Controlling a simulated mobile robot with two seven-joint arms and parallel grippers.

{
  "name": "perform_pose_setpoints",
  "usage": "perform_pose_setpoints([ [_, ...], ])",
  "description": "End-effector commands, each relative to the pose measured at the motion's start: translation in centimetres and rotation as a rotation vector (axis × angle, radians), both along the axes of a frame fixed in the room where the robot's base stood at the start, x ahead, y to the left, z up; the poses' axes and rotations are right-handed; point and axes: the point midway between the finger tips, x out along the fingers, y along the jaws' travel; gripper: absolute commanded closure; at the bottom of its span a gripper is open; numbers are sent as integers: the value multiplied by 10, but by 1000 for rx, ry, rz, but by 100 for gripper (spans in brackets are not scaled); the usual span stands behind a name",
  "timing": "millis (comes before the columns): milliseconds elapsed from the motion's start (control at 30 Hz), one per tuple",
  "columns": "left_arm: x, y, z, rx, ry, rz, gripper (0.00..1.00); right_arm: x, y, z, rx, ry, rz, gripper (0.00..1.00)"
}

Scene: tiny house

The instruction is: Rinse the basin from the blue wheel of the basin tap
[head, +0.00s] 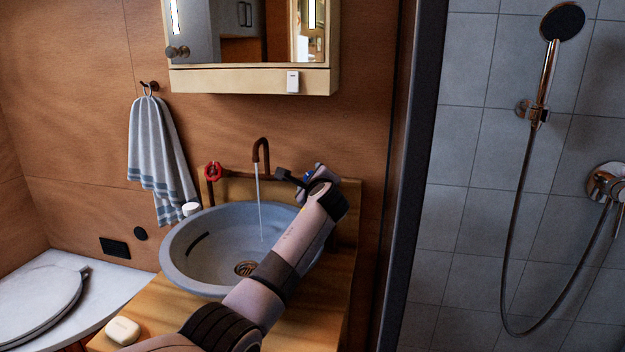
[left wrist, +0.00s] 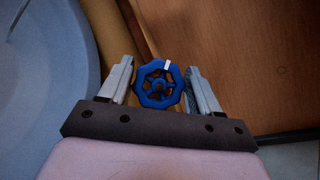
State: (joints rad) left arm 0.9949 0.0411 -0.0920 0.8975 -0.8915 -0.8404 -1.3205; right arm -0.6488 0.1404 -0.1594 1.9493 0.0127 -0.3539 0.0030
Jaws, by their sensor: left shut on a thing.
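The blue wheel (left wrist: 146,98) shows in the left wrist view between the two fingers of my left gripper (left wrist: 158,75), which is shut on it. A white mark is on the wheel's rim. In the head view my left gripper (head: 308,178) is at the right of the tap (head: 261,147), mostly hiding the blue wheel. A thin stream of water runs from the brown spout into the grey basin (head: 190,247). The red wheel (head: 212,171) is on the left of the tap, untouched. My right gripper is not in view.
A white soap bar (head: 123,331) lies on the wooden counter (head: 318,325). A small white object (head: 191,209) is by the basin's left rim. A mirror cabinet (head: 240,78) hangs above, a striped towel (head: 157,150) at left. A dark shower frame (head: 412,170) stands at right.

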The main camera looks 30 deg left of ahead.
Motion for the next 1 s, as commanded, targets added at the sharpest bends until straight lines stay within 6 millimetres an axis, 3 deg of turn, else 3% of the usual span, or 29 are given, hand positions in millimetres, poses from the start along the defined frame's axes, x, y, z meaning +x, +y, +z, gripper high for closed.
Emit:
perform_pose_setpoints([
  [400, 0, 0, -1, -162, -39, 81, 68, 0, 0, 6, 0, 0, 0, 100],
  [933, 0, 0, -2, -181, -44, 90, 68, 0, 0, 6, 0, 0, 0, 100],
  [967, 0, 0, -2, -181, -44, 90, 34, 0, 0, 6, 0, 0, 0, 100],
  [1000, 0, 0, -2, -181, -44, 90, 21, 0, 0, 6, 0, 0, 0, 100],
])
